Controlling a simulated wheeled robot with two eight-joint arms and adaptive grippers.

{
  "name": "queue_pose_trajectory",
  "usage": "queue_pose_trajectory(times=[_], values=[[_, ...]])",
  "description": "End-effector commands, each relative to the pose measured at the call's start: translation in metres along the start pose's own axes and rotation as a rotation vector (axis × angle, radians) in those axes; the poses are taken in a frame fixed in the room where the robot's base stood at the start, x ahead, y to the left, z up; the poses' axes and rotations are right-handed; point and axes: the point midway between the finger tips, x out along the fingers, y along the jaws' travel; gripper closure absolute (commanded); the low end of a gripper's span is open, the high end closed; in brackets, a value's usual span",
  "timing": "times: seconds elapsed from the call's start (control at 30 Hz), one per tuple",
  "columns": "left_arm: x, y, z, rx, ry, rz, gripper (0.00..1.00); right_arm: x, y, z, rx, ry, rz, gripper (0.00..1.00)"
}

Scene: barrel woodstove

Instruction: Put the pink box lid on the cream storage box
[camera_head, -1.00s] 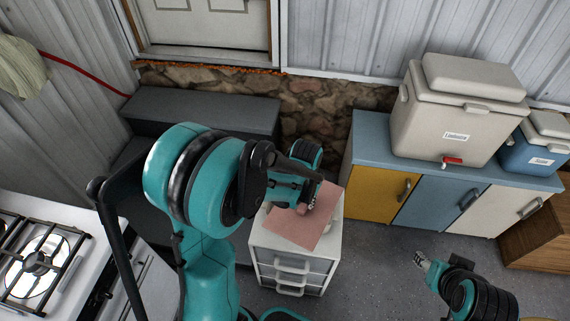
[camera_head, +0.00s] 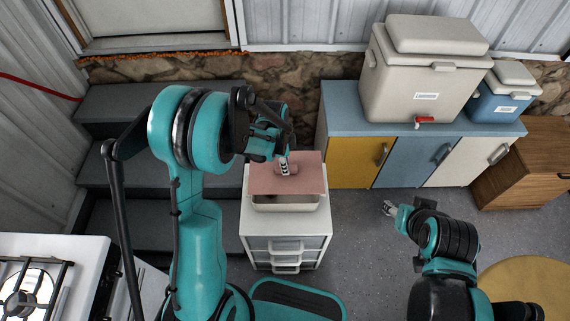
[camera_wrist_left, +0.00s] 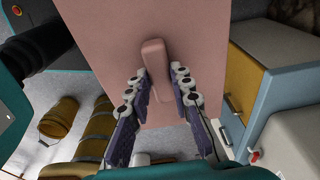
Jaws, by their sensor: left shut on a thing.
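The pink box lid (camera_head: 306,184) is held by my left gripper (camera_head: 285,166), which is shut on the lid's raised handle. The lid is above the cream storage box (camera_head: 286,207), over its far part, and looks roughly level. The box's near wall and part of its open inside show below the lid's near edge. The box stands on a small white drawer unit (camera_head: 286,246). In the left wrist view the fingers are on both sides of the handle (camera_wrist_left: 154,68) of the lid. My right gripper (camera_head: 389,208) is empty, low at the right, with its fingers seen small.
A blue-topped cabinet (camera_head: 424,128) with yellow, blue and white doors stands behind to the right, bearing a big cream cooler (camera_head: 418,75) and a blue cooler (camera_head: 502,92). Dark steps (camera_head: 118,145) are at the left. A stove (camera_head: 50,262) is at the front left.

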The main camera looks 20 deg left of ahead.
Motion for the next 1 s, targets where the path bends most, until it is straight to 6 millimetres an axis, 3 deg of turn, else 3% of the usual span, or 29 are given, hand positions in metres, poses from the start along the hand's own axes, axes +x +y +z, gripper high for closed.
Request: queue_pose_trajectory(times=[0.37,1.0], values=[[0.005,0.0,0.002,-0.002,0.0,0.0,1.0,0.007,0.0,0.005,0.0,0.0,0.0,0.55],[0.06,0.0,0.009,-0.002,0.0,0.0,1.0,0.047,0.0,0.034,0.0,0.0,0.0,0.55]])
